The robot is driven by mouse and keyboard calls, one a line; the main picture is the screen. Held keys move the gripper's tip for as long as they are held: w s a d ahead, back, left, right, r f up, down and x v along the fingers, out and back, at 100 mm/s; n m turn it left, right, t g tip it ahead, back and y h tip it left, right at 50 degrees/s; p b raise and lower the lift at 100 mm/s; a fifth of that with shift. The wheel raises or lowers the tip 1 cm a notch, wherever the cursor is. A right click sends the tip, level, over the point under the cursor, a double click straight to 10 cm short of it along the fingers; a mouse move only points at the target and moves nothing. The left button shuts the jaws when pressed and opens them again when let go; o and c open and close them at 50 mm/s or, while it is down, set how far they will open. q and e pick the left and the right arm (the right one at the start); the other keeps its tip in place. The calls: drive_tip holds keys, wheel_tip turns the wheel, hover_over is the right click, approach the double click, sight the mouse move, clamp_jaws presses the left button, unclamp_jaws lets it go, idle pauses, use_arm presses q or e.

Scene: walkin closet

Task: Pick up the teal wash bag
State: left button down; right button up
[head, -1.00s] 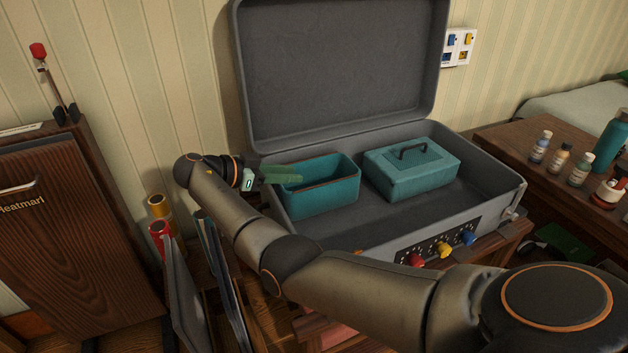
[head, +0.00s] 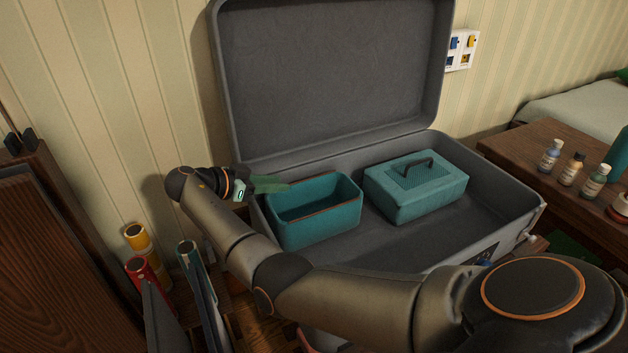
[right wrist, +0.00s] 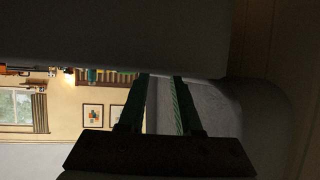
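A closed teal bag (head: 418,192) with a dark handle on its mesh-like top lies in the right part of the open grey suitcase (head: 470,222); I take it to be the wash bag. An open-topped teal box (head: 318,222) stands to its left in the suitcase. My right gripper (head: 268,184) is at the suitcase's left rear edge, beside the open box and well left of the closed bag. In the right wrist view its two green fingers (right wrist: 160,95) are apart with nothing between them. My left gripper is not in view.
The raised suitcase lid (head: 330,75) stands behind the bags. A wooden table with small bottles (head: 570,170) is at the right. Rolls (head: 138,240) and upright flat items stand at the lower left. My right arm crosses in front of the suitcase.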

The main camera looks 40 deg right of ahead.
sight(295, 185)
drive_tip(key=b+x, duration=0.1)
drive_tip(key=x, duration=0.5)
drive_tip(key=shift+s+d+f, duration=0.15)
clamp_jaws()
idle(1.4)
